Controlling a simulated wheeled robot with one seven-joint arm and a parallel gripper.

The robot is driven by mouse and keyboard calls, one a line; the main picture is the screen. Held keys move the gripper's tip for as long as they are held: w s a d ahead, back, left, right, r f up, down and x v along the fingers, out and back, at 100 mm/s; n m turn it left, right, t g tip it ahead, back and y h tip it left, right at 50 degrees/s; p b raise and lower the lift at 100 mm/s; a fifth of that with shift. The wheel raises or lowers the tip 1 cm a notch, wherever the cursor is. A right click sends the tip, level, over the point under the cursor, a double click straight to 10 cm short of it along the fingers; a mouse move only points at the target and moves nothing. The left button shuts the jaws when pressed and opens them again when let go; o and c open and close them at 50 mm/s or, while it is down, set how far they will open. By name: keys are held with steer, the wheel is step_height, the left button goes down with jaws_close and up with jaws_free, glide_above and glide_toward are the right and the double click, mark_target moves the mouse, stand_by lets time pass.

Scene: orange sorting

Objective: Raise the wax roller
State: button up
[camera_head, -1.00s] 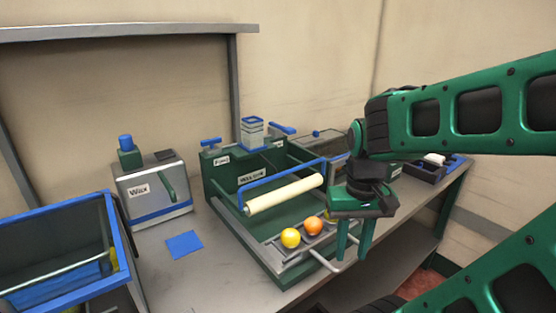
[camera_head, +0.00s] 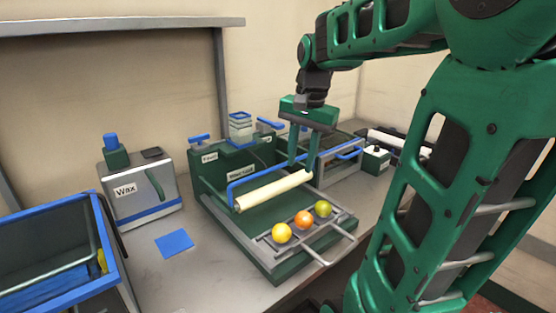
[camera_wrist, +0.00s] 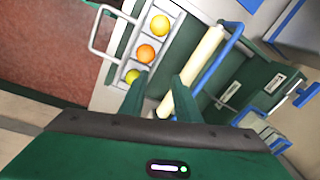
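The cream wax roller (camera_head: 273,190) lies low across the green machine, behind the fruit tray. A blue bar handle (camera_head: 262,171) runs along its back side. My gripper (camera_head: 301,166) is open and points down near the roller's right end. In the wrist view, my gripper's fingers (camera_wrist: 160,82) are spread, and the near end of the roller (camera_wrist: 192,72) shows between them. The handle (camera_wrist: 216,62) passes beside and partly behind one finger. I cannot tell whether a finger touches the roller or the handle.
A yellow (camera_head: 282,233), an orange (camera_head: 304,220) and a green fruit (camera_head: 323,209) sit on the front tray. A wax box (camera_head: 140,190) and a blue-rimmed bin (camera_head: 112,246) stand left. A blue square (camera_head: 174,243) lies on the table.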

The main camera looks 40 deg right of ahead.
mark_target(282, 165)
steer(key=w+d+r+m, duration=0.3)
steer(key=w+r+m, duration=0.15)
steer(key=w, duration=0.45)
steer(key=shift+n+t, duration=0.25)
steer(key=shift+t, duration=0.15)
steer(key=f, duration=0.3)
steer(key=w+f, duration=0.1)
steer(key=f, duration=0.5)
steer(key=shift+w+a+f, duration=0.15)
steer(key=shift+w+f, duration=0.2)
steer(key=shift+f, duration=0.05)
jaws_close()
